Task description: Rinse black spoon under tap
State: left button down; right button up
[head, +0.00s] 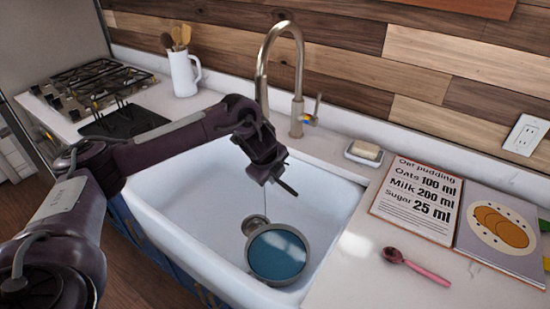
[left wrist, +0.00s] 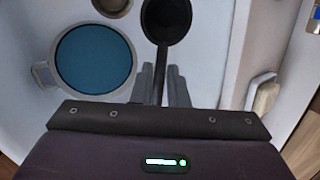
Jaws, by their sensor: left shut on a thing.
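My left gripper (head: 280,182) is over the white sink (head: 190,205), in front of the tap (head: 297,95). In the left wrist view the gripper (left wrist: 161,85) is shut on the black spoon (left wrist: 174,20) by its handle. The spoon's round bowl points away from the gripper, over the sink. In the head view the spoon is mostly hidden by the gripper. A thin pale vertical line shows below the gripper; I cannot tell if it is water. The tap's spout end is partly behind my arm. My right gripper is out of view.
A round pot (head: 277,255) with blue inside sits in the sink beside the drain. On the right counter are a soap dish (head: 364,153), a recipe card (head: 417,200), a picture board (head: 502,228) and a pink spoon (head: 418,267). A white jug (head: 184,75) and a hob (head: 95,82) are left.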

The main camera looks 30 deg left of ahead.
pick_arm(q)
jog(key=s+d+r+p, duration=0.2)
jog(key=s+r+p, duration=0.2)
jog(key=p, duration=0.2)
jog(key=shift+s, duration=0.35)
dwell(0.7)
